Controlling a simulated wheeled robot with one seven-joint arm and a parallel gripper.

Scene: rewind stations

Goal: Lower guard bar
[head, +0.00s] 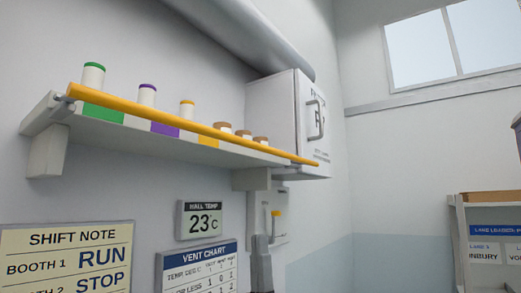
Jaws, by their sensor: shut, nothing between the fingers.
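The guard bar (190,123) is a long yellow rod along the front of a wall shelf (165,143). It is raised above the shelf's front edge, in front of the jars. Its left end meets a grey pivot at the shelf's left end. Its right end reaches in front of the white cabinet.
Several jars with green, purple, yellow and brown lids (146,96) stand on the shelf. A white cabinet (277,110) with a handle hangs at its right end. A small yellow-tipped lever (276,213) is on the wall beneath. A rack (490,225) stands far right.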

